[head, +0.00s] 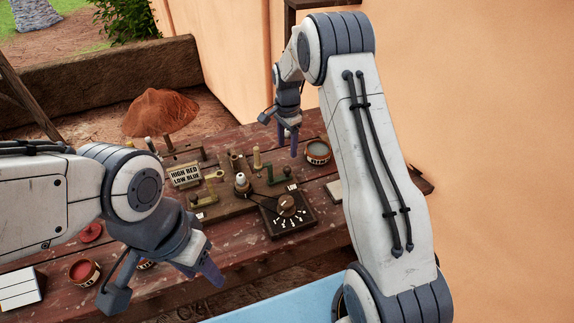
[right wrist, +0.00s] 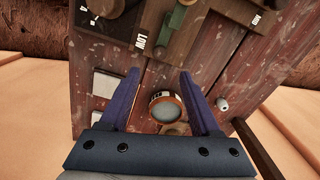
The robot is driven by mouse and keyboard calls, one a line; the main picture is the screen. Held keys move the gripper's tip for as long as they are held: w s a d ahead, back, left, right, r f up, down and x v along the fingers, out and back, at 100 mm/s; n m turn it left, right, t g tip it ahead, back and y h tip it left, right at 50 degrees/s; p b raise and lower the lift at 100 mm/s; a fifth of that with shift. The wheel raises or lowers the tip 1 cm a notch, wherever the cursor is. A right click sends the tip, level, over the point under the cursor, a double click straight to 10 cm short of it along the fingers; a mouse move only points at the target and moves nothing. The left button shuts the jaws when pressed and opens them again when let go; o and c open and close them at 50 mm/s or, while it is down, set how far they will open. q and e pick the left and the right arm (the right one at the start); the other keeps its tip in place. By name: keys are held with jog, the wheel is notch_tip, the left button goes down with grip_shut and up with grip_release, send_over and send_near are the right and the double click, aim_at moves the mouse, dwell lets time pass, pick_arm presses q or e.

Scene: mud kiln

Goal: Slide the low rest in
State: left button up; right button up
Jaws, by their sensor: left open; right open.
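A green rest-like piece (head: 279,176) stands on the right part of the wooden bench fixture. In the right wrist view a green piece (right wrist: 176,17) shows at the top edge, near a white label reading LOW (right wrist: 142,40). I cannot tell for certain that it is the low rest. My left gripper (head: 198,268) is open and empty over the table's front.
A dial box (head: 288,214) stands in front of the fixture. A jar with blue-grey contents (head: 317,150) is right of my right gripper. A red jar (head: 85,271), white block (head: 20,289) and reddish mound (head: 160,112) are left.

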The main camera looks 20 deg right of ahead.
aim_at(287, 169)
notch_tip(287, 169, down, 9)
jog(key=shift+f+p, duration=0.2)
jog(key=shift+p, duration=0.95)
grip_shut()
jog(key=shift+a, duration=0.1)
dwell(0.5)
